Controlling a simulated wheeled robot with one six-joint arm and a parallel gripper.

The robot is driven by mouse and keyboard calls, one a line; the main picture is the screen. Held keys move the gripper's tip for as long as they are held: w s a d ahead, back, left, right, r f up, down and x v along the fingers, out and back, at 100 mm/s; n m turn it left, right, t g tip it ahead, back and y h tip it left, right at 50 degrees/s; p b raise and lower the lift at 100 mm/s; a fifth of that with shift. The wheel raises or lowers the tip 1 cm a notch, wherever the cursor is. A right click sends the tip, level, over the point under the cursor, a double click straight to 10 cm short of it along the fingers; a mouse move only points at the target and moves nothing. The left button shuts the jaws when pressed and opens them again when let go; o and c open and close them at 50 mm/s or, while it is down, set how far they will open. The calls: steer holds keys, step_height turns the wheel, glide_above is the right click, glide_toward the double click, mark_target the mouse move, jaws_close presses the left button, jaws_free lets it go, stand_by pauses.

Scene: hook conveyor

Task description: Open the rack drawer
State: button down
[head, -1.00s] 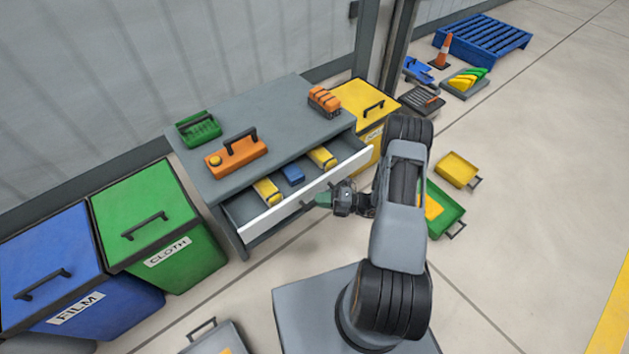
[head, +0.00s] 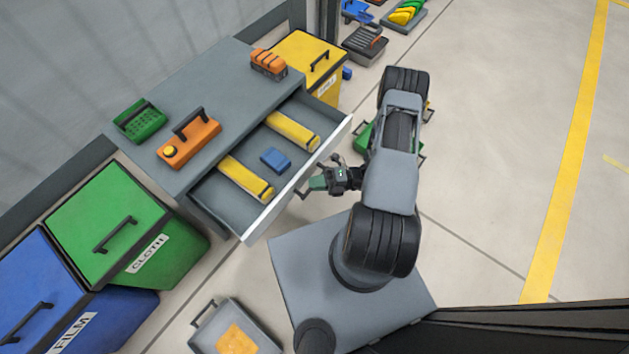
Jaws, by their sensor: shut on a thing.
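The rack drawer (head: 294,192) stands pulled well out from under the grey bench top (head: 222,92). Inside it lie two yellow bars, one at the left (head: 246,178) and one at the right (head: 293,131), with a blue block (head: 276,160) between them. My gripper (head: 318,184) is at the middle of the drawer's white front, shut on the dark drawer handle (head: 302,194). The fingers hide part of the handle.
On the bench top are a green crate (head: 140,121), an orange toolbox (head: 188,140) and an orange item (head: 268,64). Green (head: 120,228), blue (head: 45,287) and yellow (head: 308,58) bins flank the bench. A grey tray (head: 235,330) lies on the floor. Open floor is at the right.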

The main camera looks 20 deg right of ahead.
steer(key=c, duration=1.2)
jaws_free()
steer(key=shift+o, duration=0.2)
steer(key=p+v, duration=0.1)
steer(key=v, duration=1.3)
steer(key=shift+a+r, duration=0.1)
steer(key=shift+r, duration=0.05)
